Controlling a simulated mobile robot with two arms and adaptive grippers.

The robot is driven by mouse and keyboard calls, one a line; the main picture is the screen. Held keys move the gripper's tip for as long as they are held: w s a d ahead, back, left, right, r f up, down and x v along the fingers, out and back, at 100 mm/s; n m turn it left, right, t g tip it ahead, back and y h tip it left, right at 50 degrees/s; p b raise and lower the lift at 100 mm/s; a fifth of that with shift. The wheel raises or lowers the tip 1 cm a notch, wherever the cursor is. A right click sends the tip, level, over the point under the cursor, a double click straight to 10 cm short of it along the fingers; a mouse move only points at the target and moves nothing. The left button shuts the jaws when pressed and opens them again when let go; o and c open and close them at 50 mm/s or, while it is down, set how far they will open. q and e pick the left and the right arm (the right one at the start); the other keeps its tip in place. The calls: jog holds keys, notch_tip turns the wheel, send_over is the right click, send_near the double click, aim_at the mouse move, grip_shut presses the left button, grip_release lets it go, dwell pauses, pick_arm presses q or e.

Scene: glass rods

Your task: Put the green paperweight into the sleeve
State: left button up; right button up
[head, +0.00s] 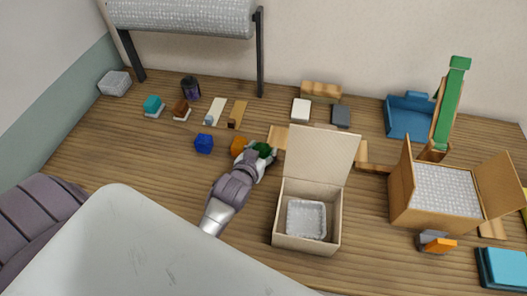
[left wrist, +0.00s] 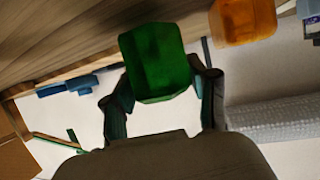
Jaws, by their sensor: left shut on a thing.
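The green paperweight (head: 264,148) is a dark green block at the end of my left arm, partly hidden by the gripper in the head view. My left gripper (head: 258,156) is shut on it; the left wrist view shows the green paperweight (left wrist: 158,60) between the two fingers. I cannot tell whether it touches the table. A pale, square, open-topped liner (head: 306,219), which looks like the sleeve, sits inside the open cardboard box (head: 309,243), right of and nearer than my left gripper. My right gripper is not in view.
An orange block (head: 239,145) stands just left of the green paperweight, and a blue block (head: 204,143) is further left. The box's raised lid (head: 320,155) stands close to the gripper's right. A larger open box (head: 405,205) with bubble wrap is at the right.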

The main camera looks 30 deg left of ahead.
pick_arm(q)
jog(key=shift+f, duration=0.6)
jog(key=o, duration=1.4)
jog(key=shift+f, duration=0.15)
